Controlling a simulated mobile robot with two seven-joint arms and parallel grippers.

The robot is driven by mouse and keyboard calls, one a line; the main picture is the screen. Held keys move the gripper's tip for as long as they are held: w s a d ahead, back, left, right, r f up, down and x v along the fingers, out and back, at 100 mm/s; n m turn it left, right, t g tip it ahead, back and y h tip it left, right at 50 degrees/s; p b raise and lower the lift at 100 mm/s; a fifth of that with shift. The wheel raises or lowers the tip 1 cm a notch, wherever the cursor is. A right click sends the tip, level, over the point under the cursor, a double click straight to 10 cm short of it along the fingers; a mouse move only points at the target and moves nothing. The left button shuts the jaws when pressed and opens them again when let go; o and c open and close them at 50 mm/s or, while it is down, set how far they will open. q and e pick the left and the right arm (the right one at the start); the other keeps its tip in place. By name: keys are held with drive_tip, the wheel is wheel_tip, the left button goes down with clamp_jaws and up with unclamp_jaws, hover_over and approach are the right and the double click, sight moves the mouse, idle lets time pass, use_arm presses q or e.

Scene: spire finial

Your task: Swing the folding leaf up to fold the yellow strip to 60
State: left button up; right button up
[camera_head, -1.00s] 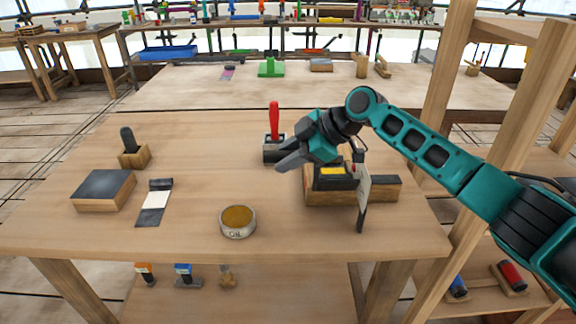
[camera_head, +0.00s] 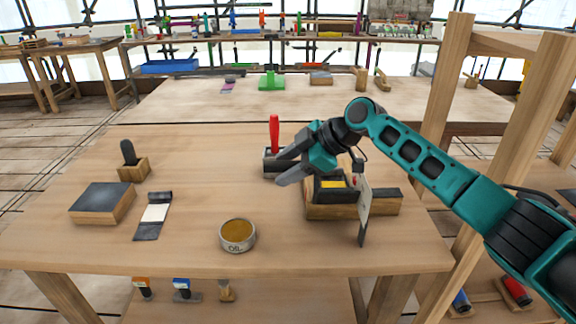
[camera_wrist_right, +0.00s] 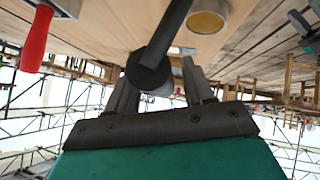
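The folding device (camera_head: 350,208) has a wooden base with black parts on top, at the right front of the bench. A short yellow strip (camera_head: 333,184) lies among the black parts. The leaf's angle is not clear. My left gripper is not in view.
A red-handled tool (camera_head: 274,132) stands in a dark holder just behind the gripper. An oil tin (camera_head: 238,236) sits at the front. A dark-topped block (camera_head: 102,202) and a black-and-white strip (camera_head: 153,215) lie at left. A wooden post (camera_head: 447,110) rises at right.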

drive_tip(key=v, duration=1.3)
drive_tip(key=shift+s, duration=0.1)
